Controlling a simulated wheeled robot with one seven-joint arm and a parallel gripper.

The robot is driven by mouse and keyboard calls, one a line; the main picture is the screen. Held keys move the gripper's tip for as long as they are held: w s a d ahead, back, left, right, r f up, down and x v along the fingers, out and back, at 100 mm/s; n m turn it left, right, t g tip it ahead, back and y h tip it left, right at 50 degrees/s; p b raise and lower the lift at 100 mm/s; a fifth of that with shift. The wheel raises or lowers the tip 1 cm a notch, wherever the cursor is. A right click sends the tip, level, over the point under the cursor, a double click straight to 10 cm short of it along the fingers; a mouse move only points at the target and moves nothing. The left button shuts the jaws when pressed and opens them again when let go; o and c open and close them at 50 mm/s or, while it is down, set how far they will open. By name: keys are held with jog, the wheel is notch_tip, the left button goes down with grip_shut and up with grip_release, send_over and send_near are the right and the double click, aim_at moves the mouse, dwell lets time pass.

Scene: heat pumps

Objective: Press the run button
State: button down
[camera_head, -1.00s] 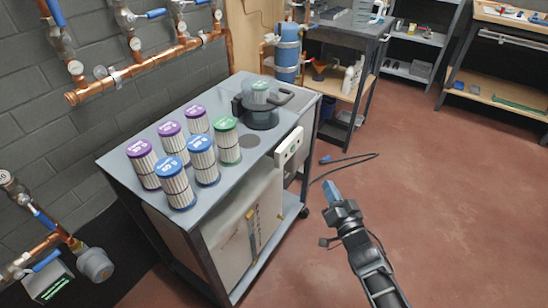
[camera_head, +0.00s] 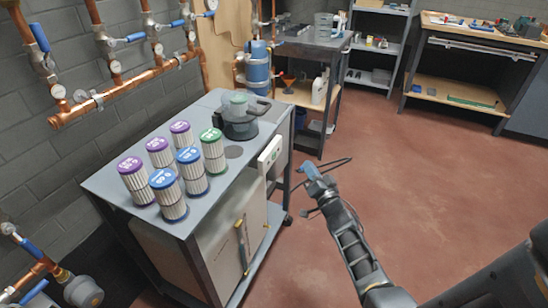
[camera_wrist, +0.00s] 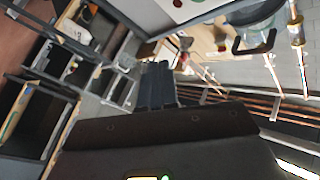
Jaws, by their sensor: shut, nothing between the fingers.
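A white control box (camera_head: 270,158) is mounted on the right side of the grey cart (camera_head: 235,178). It has a small green mark on its face; labels are too small to read. In the wrist view, part of a white panel (camera_wrist: 178,8) with a red spot and a green spot shows at the top edge. My gripper (camera_head: 308,170) is shut and empty, to the right of the control box and apart from it. Its dark fingers show in the wrist view (camera_wrist: 157,85), pointing up the picture below the white panel.
Several filter cartridges (camera_head: 168,196) and a dark round housing with a clear top (camera_head: 240,118) stand on the cart. Copper pipes (camera_head: 125,88) line the left wall. A workbench (camera_head: 310,48) stands behind. The floor right of the cart is clear.

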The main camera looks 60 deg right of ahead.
aim_at(274, 156)
jog(key=w+b, duration=0.6)
jog(key=w, duration=0.2)
jog(key=shift+w+a, duration=0.25)
jog(key=shift+a, duration=0.05)
jog(key=shift+b, duration=0.3)
dwell(1.5)
jog(key=shift+w+b, duration=0.3)
jog(key=shift+w, duration=0.15)
jog(key=shift+w+a+b, duration=0.1)
jog(key=shift+w+b, duration=0.25)
dwell(0.8)
jog(key=shift+s, duration=0.1)
jog(key=shift+s+r+p, duration=0.15)
jog(key=shift+s+p, duration=0.15)
jog(key=shift+p, duration=0.3)
jog(key=shift+s+p, duration=0.35)
jog(key=shift+s, duration=0.05)
